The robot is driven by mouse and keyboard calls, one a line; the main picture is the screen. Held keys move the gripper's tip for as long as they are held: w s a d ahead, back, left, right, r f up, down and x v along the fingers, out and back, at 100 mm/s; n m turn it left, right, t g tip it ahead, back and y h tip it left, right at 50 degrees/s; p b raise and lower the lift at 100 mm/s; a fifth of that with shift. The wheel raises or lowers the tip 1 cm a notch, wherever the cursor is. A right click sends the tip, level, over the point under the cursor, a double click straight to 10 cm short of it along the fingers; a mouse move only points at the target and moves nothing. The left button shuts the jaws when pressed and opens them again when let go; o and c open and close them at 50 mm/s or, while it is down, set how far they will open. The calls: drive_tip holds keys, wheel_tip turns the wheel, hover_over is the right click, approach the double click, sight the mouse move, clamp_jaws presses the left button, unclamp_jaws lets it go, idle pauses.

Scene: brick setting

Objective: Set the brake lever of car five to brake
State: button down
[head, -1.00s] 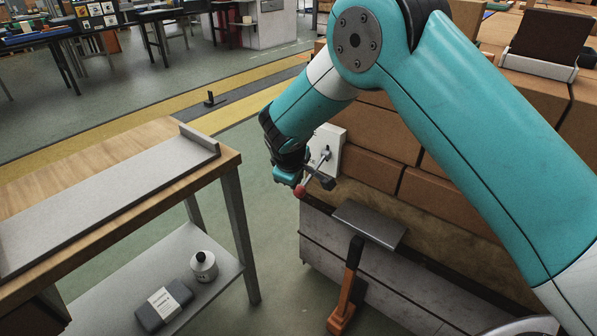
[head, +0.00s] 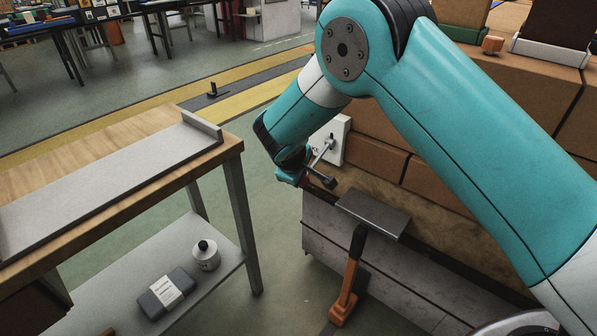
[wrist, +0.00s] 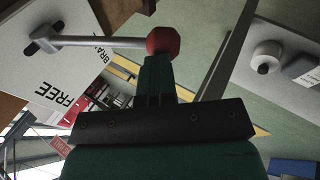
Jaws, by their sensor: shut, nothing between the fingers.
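The brake lever is a thin metal rod (wrist: 100,41) with a red knob (wrist: 163,41), mounted on a white plate (wrist: 22,70) marked FREE and, partly hidden, BRA. In the wrist view the rod runs across the plate beside the BRA letters, clear of FREE. In the head view the rod (head: 321,155) slopes down-left from the white plate (head: 341,138), and its knob is hidden behind my gripper (head: 289,179). In the wrist view my gripper's green fingers (wrist: 158,72) are shut and empty, their tips right at the knob. I cannot tell whether they press on it.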

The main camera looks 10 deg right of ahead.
drive_tip(key=shift+d+f, duration=0.1)
drive_tip(key=shift+f, duration=0.1)
drive_tip(key=w+a+p+v, duration=0.1)
drive_tip(key=p+v, duration=0.2)
drive_tip(key=v, duration=1)
drive_tip(key=shift+a+r, duration=0.2)
drive_tip(key=shift+r, duration=0.4)
drive_tip(key=s+d+r+m+g+y+p, duration=0.1)
drive_tip(key=s+d+r+g+y+p, duration=0.1)
drive_tip(key=s+r, duration=0.6)
drive_tip(key=s+d+r+m+g+y+p, duration=0.1)
drive_tip(key=s+d+r+g+y+p, duration=0.1)
drive_tip(key=s+r, duration=0.6)
drive_tip(key=s+d+r+m+g+y+p, duration=0.1)
drive_tip(key=s+d+r+g+y+p, duration=0.1)
drive_tip(key=s+r, duration=0.6)
drive_tip(key=s+d+y+p, duration=0.1)
drive_tip(key=s+d+p, duration=0.1)
drive_tip(key=s, duration=0.5)
drive_tip(key=shift+m+p, duration=0.3)
drive_tip(key=shift+p, duration=0.6)
drive_tip(key=shift+s, duration=0.1)
